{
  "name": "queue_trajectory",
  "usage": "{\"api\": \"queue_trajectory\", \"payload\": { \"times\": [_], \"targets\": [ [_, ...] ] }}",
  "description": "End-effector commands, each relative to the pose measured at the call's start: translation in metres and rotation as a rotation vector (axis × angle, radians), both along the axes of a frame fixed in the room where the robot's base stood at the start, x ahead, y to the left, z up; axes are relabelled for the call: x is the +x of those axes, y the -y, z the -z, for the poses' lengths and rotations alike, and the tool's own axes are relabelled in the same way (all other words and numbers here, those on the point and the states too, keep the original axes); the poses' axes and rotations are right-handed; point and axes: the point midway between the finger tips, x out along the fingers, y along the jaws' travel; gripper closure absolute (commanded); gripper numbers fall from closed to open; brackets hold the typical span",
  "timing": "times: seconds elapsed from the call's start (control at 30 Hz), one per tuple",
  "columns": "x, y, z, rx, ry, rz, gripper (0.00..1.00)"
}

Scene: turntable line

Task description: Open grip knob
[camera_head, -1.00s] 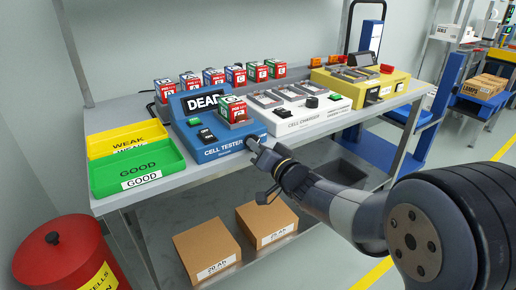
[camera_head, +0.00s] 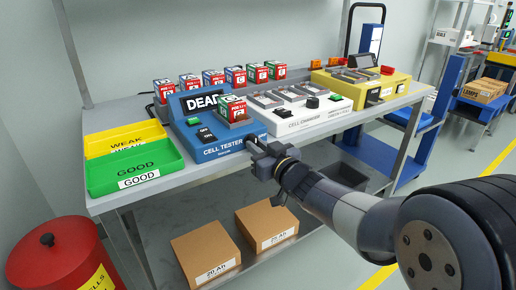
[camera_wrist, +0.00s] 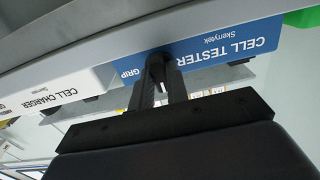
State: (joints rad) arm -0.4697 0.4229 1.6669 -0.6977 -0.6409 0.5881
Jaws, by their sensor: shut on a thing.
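The blue cell tester (camera_head: 222,148) stands on the bench, with a "DEAD" display and a red-and-green cell (camera_head: 233,110) in it. My gripper (camera_head: 257,147) is at the right end of the tester's front face. In the wrist view, my gripper (camera_wrist: 160,74) is shut on the dark grip knob (camera_wrist: 158,60), beside the "GRIP" label. The fingers cover most of the knob. In the head view the knob is hidden behind the fingers.
The white cell charger (camera_head: 305,118) stands to the right of the tester. The green GOOD tray (camera_head: 105,184) and yellow WEAK tray (camera_head: 100,143) lie to the left. Several cells stand behind. Boxes (camera_head: 205,255) sit on the lower shelf, and a red drum (camera_head: 60,250) stands at lower left.

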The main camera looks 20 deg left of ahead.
Motion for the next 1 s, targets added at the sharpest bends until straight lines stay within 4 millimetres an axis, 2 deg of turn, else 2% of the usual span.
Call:
{"api": "queue_trajectory", "payload": {
  "times": [0.47,0.5,0.57,0.83,1.0],
  "targets": [
    [0.000,0.000,0.001,-0.011,0.008,0.000,1.00],
    [0.000,0.000,0.001,-0.011,0.008,0.000,0.81],
    [0.000,0.000,0.001,-0.010,0.009,0.000,0.76],
    [-0.001,0.001,0.000,-0.009,0.008,0.000,0.75],
    [-0.010,0.012,-0.001,-0.008,0.008,0.001,0.75]
  ]
}}
